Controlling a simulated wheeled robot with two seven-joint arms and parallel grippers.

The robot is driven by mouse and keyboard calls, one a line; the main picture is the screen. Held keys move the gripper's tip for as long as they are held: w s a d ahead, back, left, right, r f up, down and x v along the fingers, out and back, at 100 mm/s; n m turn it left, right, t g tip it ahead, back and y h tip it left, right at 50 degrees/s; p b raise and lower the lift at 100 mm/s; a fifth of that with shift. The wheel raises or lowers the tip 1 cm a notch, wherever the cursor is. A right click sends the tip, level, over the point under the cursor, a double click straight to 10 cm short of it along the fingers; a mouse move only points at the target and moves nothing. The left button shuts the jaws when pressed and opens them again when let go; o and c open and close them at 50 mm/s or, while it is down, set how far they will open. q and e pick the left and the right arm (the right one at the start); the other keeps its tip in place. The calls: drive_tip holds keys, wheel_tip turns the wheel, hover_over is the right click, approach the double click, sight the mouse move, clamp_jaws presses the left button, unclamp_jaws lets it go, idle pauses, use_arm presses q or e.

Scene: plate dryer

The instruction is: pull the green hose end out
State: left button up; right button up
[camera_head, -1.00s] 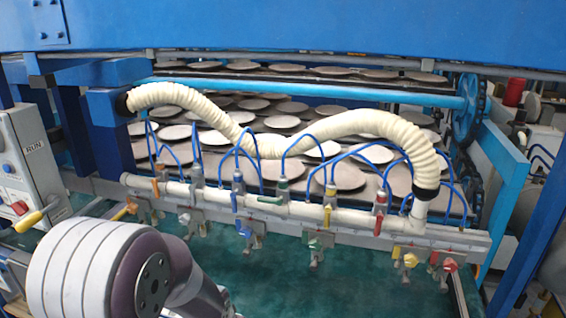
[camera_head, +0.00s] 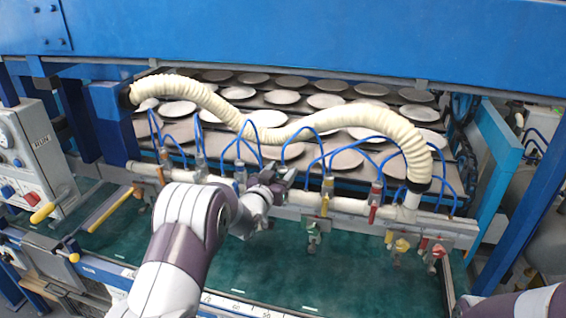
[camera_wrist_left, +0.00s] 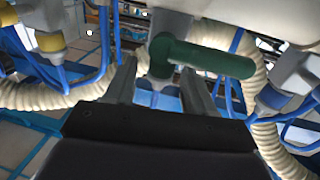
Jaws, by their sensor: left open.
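My left gripper (camera_head: 280,178) is at the white pipe, left of the middle in the head view, with its arm covering part of the pipe. In the left wrist view it is open, one finger on each side (camera_wrist_left: 160,88). A dark green, bar-shaped fitting (camera_wrist_left: 205,57) on a grey body lies across the picture, at or just beyond the fingertips. Nothing shows held, and I cannot tell if a finger touches it. In the head view the gripper mostly hides this fitting. Thin blue hoses (camera_head: 318,150) loop nearby. My right gripper is out of view.
The white pipe (camera_head: 345,205) carries several coloured valves, including a yellow one (camera_head: 326,195) and a red one (camera_head: 375,195). A lower green valve (camera_head: 313,237) hangs beneath. A thick cream hose (camera_head: 270,133) arches above. A control box (camera_head: 35,155) is at left.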

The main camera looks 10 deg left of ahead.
sight(283, 165)
use_arm(q)
drive_tip(key=shift+w+d+r, duration=0.1)
drive_tip(key=shift+w+d, duration=0.05)
drive_tip(key=shift+w, duration=0.55)
clamp_jaws()
drive_tip(key=shift+r, duration=1.2)
unclamp_jaws()
